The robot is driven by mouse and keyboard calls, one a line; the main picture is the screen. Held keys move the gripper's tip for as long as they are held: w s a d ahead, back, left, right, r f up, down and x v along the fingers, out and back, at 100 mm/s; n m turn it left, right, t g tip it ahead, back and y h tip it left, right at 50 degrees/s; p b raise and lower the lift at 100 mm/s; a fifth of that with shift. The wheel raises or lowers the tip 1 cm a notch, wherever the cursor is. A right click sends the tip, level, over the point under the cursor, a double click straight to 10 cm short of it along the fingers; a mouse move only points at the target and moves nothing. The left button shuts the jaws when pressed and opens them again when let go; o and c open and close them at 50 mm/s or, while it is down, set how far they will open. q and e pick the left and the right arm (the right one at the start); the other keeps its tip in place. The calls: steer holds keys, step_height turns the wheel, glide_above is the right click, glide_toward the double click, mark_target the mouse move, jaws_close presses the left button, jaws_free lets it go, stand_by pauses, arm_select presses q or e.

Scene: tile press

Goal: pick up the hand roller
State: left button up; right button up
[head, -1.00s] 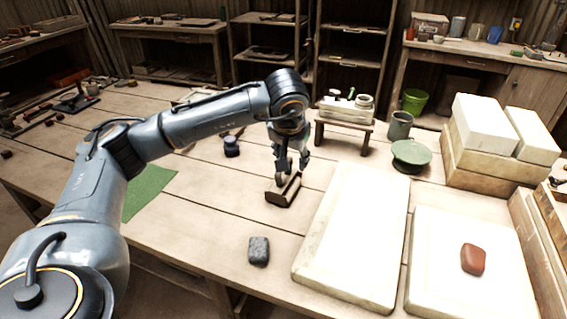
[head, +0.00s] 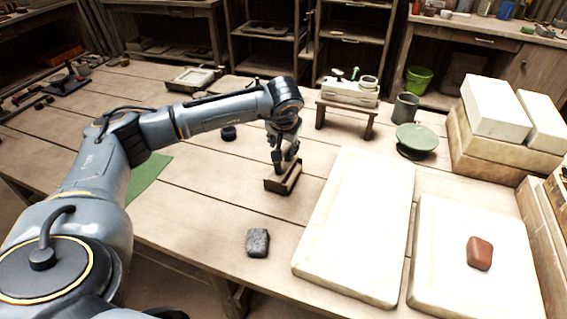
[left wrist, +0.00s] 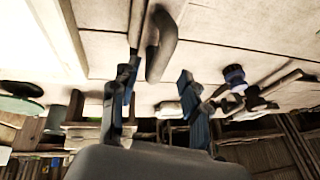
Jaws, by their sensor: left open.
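A small dark brown piece (head: 288,184), which looks like the hand roller or its cradle, lies on the wooden table left of the large pale slab. My left gripper (head: 283,164) points down right over it, and its fingers hide part of it. In the left wrist view a dark rounded bar (left wrist: 160,46) reaches toward the gap between the open fingers of my left gripper (left wrist: 157,72). The fingers do not visibly close on it. I cannot tell whether they touch it. My right gripper is not in view.
A dark grey block (head: 258,242) lies in front. Large pale slabs (head: 356,225) fill the right, one with a red-brown lump (head: 479,253) on it. A small stand (head: 346,107), a cup (head: 405,107) and a green round turntable (head: 415,138) stand behind.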

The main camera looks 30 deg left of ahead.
mark_target(284, 149)
arm_select(q)
steer(key=x, duration=0.4)
steer(key=shift+f, duration=0.15)
steer(key=shift+c, duration=0.9)
jaws_close()
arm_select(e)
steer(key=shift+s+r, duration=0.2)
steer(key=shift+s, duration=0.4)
arm_select(q)
steer(key=shift+w, duration=0.1)
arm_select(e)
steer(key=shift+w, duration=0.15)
